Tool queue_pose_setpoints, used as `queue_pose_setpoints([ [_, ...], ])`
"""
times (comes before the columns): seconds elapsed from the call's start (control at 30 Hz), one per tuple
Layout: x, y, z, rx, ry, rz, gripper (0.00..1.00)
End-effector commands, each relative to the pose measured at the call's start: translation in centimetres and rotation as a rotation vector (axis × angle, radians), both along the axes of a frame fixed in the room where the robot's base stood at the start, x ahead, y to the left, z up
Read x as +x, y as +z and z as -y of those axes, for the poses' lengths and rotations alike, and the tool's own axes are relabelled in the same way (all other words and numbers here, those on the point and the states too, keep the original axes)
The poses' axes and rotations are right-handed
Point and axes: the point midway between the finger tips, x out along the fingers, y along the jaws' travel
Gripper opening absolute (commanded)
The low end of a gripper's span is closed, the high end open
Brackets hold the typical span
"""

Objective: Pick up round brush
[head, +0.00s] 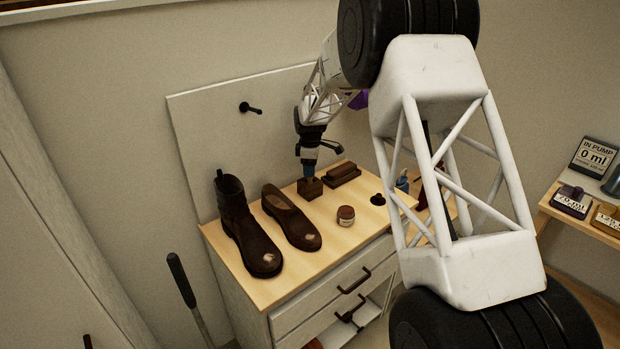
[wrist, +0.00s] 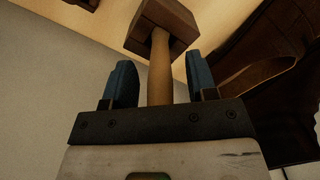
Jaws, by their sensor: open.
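A light wooden handle (wrist: 160,70) rises from a square brown block (wrist: 165,22) in the wrist view; it looks like the round brush, but I cannot make out bristles. My open gripper (wrist: 160,62) has one blue finger on each side of the handle, with gaps showing. In the head view my gripper (head: 309,171) points down over the brown block (head: 310,188) at the back of the cabinet top; the handle is hidden there.
A dark boot (head: 245,225) and a low shoe (head: 291,218) stand left of the block on the cabinet top (head: 268,285). A brown brush-like block (head: 343,174) lies behind right. A small jar (head: 346,216) and a dark round piece (head: 377,199) are nearer right. A back panel (head: 215,130) rises behind.

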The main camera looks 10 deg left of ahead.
Motion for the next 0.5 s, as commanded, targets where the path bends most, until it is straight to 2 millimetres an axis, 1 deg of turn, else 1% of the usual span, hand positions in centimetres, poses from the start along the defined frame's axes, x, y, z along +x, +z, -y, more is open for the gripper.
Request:
queue_pose_setpoints([
  [0.4, -0.01, 0.01, 0.0, 0.0, 0.0, -0.001, 0.52],
  [0.43, -0.01, 0.01, 0.0, 0.0, 0.0, 0.0, 0.51],
  [0.5, -0.01, 0.01, 0.0, 0.0, 0.0, 0.0, 0.4],
])
